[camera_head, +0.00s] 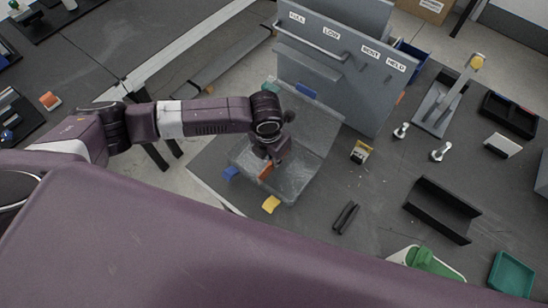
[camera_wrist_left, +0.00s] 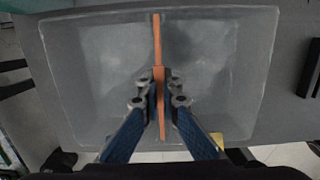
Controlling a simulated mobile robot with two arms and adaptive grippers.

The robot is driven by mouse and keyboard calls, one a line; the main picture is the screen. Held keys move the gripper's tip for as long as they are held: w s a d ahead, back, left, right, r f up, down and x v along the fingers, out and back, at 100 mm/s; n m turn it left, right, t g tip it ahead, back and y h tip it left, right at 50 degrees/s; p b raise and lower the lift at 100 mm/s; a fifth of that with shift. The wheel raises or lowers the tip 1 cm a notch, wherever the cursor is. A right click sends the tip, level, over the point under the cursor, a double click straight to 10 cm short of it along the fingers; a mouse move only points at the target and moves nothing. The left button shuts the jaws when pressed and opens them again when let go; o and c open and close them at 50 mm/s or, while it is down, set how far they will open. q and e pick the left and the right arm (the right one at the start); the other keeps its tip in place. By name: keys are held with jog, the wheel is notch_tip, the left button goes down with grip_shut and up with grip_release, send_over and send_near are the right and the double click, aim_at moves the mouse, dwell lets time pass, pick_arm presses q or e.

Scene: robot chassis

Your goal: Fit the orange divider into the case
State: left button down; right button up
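The case (camera_head: 294,188) is a grey, see-through open tray on the dark table in the head view, with its lid-like back part raised behind it. In the left wrist view the case (camera_wrist_left: 95,60) fills most of the picture. The orange divider (camera_head: 265,172) is a thin upright strip at the case. My left gripper (camera_head: 271,158) points down over the case and is shut on the divider, with a finger on each side (camera_wrist_left: 160,84). Whether the divider is seated is hidden. My right gripper is not in view.
A grey labelled panel (camera_head: 335,75) stands behind the case. A black clip-like tool (camera_head: 346,217) lies to the right. A black channel (camera_head: 441,209) lies farther right.

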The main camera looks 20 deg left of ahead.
aim_at(271, 162)
pick_arm(q)
jog(key=shift+f, duration=0.3)
jog(key=c, duration=2.1)
grip_release()
jog(key=shift+r, duration=0.1)
jog(key=r, duration=0.4)
jog(key=s+r, duration=0.1)
jog(key=r, duration=0.6)
jog(key=shift+s+a+r, duration=0.2)
jog(key=shift+r, duration=0.2)
